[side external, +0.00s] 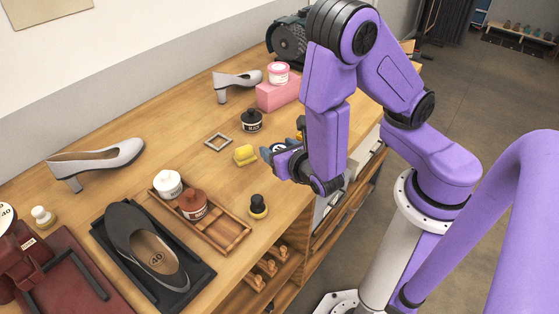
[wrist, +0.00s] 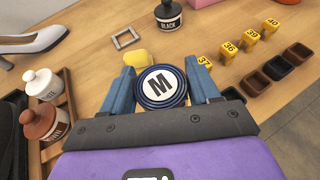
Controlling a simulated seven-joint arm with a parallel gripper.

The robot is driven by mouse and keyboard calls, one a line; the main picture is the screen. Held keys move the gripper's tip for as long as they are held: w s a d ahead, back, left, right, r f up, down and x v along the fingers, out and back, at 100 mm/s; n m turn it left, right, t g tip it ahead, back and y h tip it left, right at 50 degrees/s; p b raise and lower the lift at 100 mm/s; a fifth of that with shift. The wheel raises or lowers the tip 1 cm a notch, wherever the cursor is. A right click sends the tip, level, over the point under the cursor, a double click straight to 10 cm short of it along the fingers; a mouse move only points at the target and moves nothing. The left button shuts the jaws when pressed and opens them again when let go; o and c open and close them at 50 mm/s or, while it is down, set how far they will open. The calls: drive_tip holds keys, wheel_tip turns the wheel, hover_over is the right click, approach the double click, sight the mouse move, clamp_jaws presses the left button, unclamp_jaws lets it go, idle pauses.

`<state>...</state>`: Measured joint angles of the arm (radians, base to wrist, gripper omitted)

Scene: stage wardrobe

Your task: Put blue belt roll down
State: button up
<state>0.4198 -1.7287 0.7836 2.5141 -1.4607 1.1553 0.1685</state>
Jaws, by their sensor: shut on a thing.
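The blue belt roll (wrist: 161,88) is a round coil with a white face marked M. It sits face up between the two blue fingers of my gripper (wrist: 160,68), which is shut on it. In the side view my gripper (side external: 281,152) is low over the front part of the wooden table (side external: 185,120), and only a little of the roll shows there. I cannot tell whether the roll touches the table top.
A yellow sponge (side external: 245,155) lies just beyond the roll, with a square metal frame (side external: 217,142) and black jar (side external: 252,121) behind. A wooden tray (side external: 232,232) with jars is at left. Numbered yellow blocks (wrist: 229,48) and small leather trays (wrist: 278,68) are at right.

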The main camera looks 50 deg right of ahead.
drive_tip(key=shift+r, duration=1.5)
